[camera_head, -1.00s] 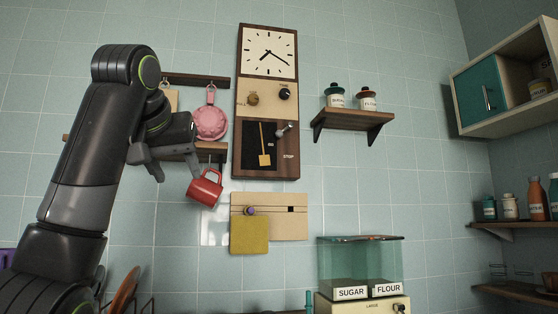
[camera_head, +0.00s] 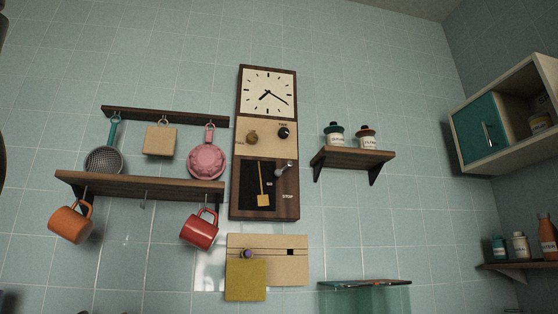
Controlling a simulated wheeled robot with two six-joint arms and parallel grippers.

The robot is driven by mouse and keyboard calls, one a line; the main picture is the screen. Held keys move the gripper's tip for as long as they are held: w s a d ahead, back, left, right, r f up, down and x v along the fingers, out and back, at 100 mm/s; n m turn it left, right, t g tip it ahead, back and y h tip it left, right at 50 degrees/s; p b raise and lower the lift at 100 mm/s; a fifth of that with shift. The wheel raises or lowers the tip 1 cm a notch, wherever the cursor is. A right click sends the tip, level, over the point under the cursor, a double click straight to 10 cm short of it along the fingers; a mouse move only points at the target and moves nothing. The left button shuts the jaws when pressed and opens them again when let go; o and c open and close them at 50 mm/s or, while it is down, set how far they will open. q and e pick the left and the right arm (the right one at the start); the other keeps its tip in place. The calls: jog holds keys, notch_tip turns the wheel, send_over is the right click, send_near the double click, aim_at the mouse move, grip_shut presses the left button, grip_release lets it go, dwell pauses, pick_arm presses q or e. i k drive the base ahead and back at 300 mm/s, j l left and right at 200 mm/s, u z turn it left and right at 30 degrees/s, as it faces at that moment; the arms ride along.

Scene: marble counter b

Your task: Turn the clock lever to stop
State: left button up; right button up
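The wall clock (camera_head: 266,143) is a tall dark wooden case with a square white dial (camera_head: 267,93) at the top. Its silver lever (camera_head: 287,168) sits at the right of the lower panel, beside a dark window. The lever's knob end points up and to the right, above the word STOP (camera_head: 288,196). A yellow pendulum (camera_head: 263,198) hangs in the window. A brass knob (camera_head: 252,137) and a black knob (camera_head: 283,133) sit on the pale panel between. Neither of my grippers is in view.
Left of the clock, a shelf (camera_head: 140,185) has an orange mug (camera_head: 71,222) and a red mug (camera_head: 199,229) hanging below. A small shelf (camera_head: 352,157) with two jars is at right. A pale board (camera_head: 295,267) with a yellow square is below. The space before the clock is clear.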

aim_at(278, 173)
jog(key=i+l, duration=0.15)
jog(key=i, duration=0.45)
jog(key=i+l, duration=0.2)
jog(key=i, duration=0.4)
jog(key=i+l, duration=0.15)
jog(key=i, duration=0.45)
